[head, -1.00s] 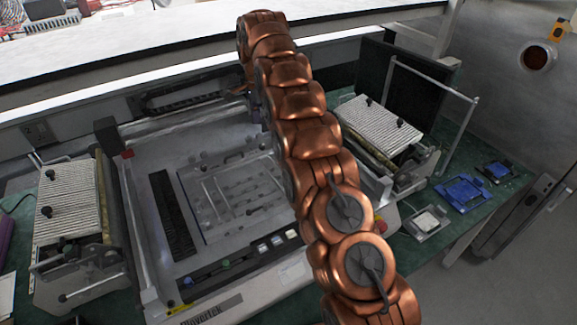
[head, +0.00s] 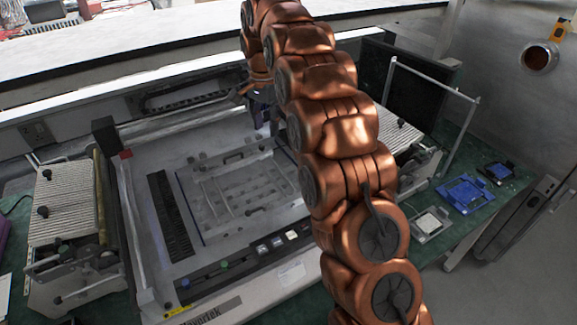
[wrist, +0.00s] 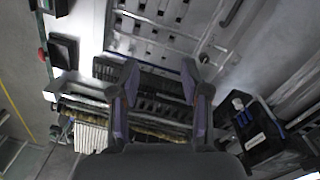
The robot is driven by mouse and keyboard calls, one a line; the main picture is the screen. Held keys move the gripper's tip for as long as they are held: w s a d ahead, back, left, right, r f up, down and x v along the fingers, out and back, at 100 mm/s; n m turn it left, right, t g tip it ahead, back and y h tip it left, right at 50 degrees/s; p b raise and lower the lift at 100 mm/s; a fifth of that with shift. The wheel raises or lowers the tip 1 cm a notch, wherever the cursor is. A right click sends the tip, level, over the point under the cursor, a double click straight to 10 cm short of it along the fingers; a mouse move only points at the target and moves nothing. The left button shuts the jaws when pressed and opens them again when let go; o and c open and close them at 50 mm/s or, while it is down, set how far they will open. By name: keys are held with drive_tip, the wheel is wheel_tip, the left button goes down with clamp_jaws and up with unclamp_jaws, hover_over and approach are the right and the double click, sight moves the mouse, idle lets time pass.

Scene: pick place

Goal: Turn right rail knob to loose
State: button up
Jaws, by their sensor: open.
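My gripper (wrist: 160,78) is open and empty in the wrist view, with its two fingers apart over the machine bed. In the head view my gripper (head: 262,108) is at the back of the machine, small and partly hidden by my arm. The holed plate with rails (head: 240,190) lies in the middle of the bed, and part of the holed plate also shows at the top of the wrist view (wrist: 165,30). I cannot make out for certain which part is the right rail knob. No knob lies between the fingers.
A ribbed unit with black knobs (head: 66,200) stands left of the machine. A similar unit at the right is partly behind my arm. Blue trays (head: 465,193) lie on the green table. A white shelf (head: 200,55) runs along the back.

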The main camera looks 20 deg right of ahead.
drive_tip(key=s+n+b, duration=0.2)
drive_tip(key=s+n, duration=0.3)
drive_tip(key=s, duration=1.3)
drive_tip(key=shift+r+b, duration=0.25)
drive_tip(key=shift+b, duration=0.05)
drive_tip(key=shift+s, duration=0.15)
drive_tip(key=s+f+n, duration=0.3)
drive_tip(key=s, duration=1)
drive_tip(key=s+f+n+g, duration=0.1)
drive_tip(key=s+f+n, duration=0.2)
drive_tip(key=s, duration=1.1)
drive_tip(key=shift+d+f+n, duration=0.3)
drive_tip(key=shift+d+f, duration=0.05)
drive_tip(key=shift+f, duration=0.25)
